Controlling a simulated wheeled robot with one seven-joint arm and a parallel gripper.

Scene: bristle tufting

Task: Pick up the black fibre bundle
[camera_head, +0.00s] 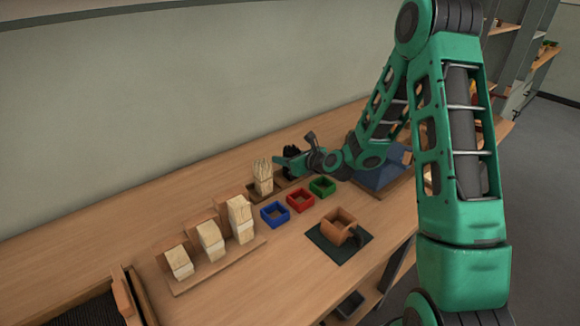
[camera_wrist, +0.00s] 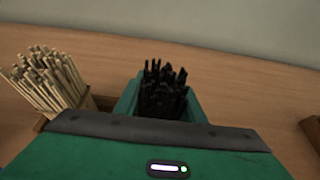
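The black fibre bundle (camera_wrist: 163,86) stands upright in the wrist view, its uneven tips pointing up. Green fingers of my gripper (camera_wrist: 164,103) flank it on the left and right. The gap between the fingers looks filled by the fibres, but I cannot tell whether the fingers press on them. In the head view, my gripper (camera_head: 291,162) is at the back of the table, with the dark bundle (camera_head: 291,150) showing just behind it. The bundle's lower part and its base are hidden by my gripper.
A pale fibre bundle (camera_wrist: 47,77) stands close on the left, in a wooden holder. Blue (camera_head: 275,214), red (camera_head: 301,200) and green (camera_head: 322,186) square trays lie in front. The wall (camera_head: 150,100) is behind.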

